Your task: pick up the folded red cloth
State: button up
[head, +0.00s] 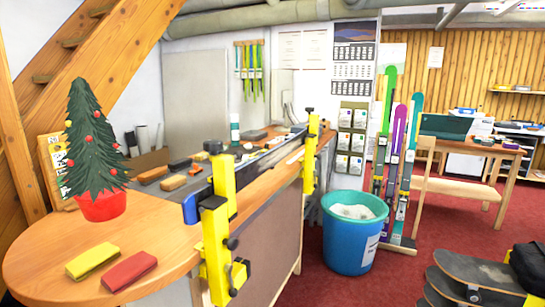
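The folded red cloth (128,271) lies flat near the front edge of the wooden bench top (38,262), at the lower left of the head view. It is a small oblong bundle set at a slant. A similar yellow folded piece (92,260) lies just left of it, with a narrow gap between them. Nothing covers the red cloth. My gripper is not in view, so its state and its place relative to the cloth do not show.
A small Christmas tree in a red pot (100,205) stands behind the cloths. A yellow clamp (215,240) rises at the bench's right edge, with blocks and tools behind. A blue bin (352,240) and stacked skateboards (475,275) stand on the red floor, with clear floor between.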

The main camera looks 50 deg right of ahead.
aim_at(125, 272)
jog(key=z, duration=1.6)
jog(key=k+j+u, duration=0.1)
jog(key=k+u, duration=0.15)
jog(key=k, duration=0.4)
jog(key=u, duration=2.05)
jog(key=k+u, duration=0.45)
jog(key=k, duration=0.65)
